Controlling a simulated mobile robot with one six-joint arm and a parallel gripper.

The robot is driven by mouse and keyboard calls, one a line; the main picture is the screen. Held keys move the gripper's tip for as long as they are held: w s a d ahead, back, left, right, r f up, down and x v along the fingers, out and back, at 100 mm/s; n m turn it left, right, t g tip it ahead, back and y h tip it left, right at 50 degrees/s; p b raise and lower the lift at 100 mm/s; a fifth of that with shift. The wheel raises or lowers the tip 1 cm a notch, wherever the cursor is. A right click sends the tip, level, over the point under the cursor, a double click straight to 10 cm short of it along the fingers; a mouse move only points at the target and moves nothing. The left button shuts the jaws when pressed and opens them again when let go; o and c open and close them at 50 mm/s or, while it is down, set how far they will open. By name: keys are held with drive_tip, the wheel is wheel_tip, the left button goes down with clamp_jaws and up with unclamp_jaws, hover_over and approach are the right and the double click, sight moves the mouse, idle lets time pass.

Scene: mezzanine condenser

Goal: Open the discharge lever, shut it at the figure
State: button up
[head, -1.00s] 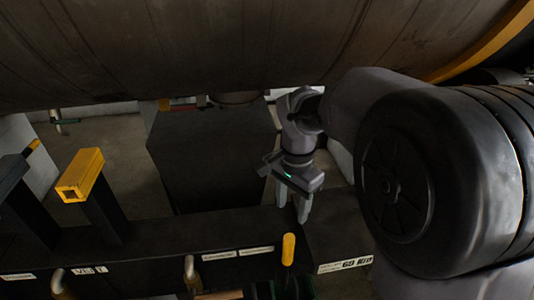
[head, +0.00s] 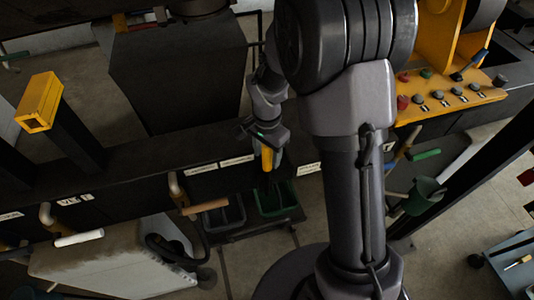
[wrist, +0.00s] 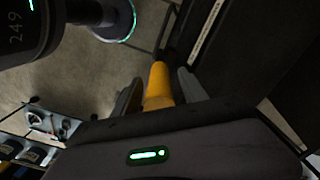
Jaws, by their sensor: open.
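The yellow lever handle (head: 267,158) stands at the front of the long dark beam, above the bins. In the wrist view the yellow handle (wrist: 158,85) points up between my two grey fingers, with one finger on each side. My gripper (wrist: 160,90) is open around the handle; gaps or contact at the fingers are hard to judge. In the head view my gripper (head: 267,150) reaches down at the handle, partly hiding it. No readable figure is visible at the lever.
A green bin (head: 277,212) and a dark grey bin (head: 222,218) stand below the beam (head: 140,160). Bent pipes with handles hang farther left. A yellow control panel (head: 480,98) with buttons is at the right, and a yellow-topped post (head: 38,102) is at the left.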

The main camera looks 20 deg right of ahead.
clamp_jaws()
idle(1.4)
